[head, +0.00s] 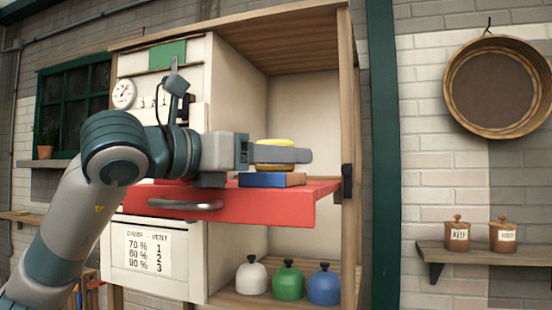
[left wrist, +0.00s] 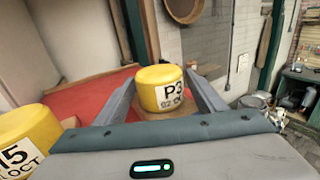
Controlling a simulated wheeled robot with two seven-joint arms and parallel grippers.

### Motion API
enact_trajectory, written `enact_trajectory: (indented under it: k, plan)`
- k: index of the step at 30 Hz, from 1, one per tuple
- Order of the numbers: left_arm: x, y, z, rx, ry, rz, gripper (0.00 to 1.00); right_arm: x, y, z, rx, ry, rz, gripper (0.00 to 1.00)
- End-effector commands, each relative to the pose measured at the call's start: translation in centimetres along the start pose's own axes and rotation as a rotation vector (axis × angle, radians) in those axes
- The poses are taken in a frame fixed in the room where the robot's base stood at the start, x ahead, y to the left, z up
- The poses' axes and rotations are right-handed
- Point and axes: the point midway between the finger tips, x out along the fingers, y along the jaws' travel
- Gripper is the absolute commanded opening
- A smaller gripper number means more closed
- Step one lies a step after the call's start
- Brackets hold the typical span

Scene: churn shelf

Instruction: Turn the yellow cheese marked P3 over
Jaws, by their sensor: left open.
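The yellow cheese marked P3 (left wrist: 157,84) stands between the fingers of my left gripper (left wrist: 163,93) in the left wrist view. Its white label, reading P3 and a date ending in OCT, faces the wrist camera with the text upright. My left gripper is open, with a finger on either side of the cheese; I cannot tell whether they touch it. In the head view, the gripper's finger (head: 280,157) crosses in front of a yellow cheese (head: 275,142), hiding its middle. Brown shows below it, above a blue block (head: 272,180). My right gripper is not in view.
Another yellow cheese (left wrist: 25,140), its label partly cut off, is at the lower left of the left wrist view. The red drawer or shelf (head: 250,205) has a metal handle. A wooden post (head: 347,110) stands to the right. White, green and blue domes (head: 288,282) stand below.

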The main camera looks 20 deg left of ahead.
Motion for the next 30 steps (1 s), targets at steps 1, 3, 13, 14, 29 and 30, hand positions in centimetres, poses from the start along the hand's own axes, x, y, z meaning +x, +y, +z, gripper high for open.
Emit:
enact_trajectory:
  k: [1, 3, 13, 14, 29, 30]
  plan:
    - [0.0, 0.0, 0.0, 0.000, 0.000, 0.000, 0.64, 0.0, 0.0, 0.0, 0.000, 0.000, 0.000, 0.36]
    - [0.0, 0.0, 0.0, 0.000, 0.000, 0.000, 0.64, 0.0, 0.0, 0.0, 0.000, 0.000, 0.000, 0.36]
    - [0.0, 0.0, 0.1, 0.000, -0.001, 0.000, 0.24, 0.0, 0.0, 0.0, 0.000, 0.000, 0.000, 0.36]
    - [0.0, 0.0, 0.1, 0.000, -0.001, 0.000, 0.24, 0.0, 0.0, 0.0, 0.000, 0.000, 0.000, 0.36]
    - [0.0, 0.0, 1.8, 0.000, -0.001, 0.001, 0.24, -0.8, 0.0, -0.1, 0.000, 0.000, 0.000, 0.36]
    - [0.0, 0.0, 2.0, 0.000, -0.001, 0.001, 0.24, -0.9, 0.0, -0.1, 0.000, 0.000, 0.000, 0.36]
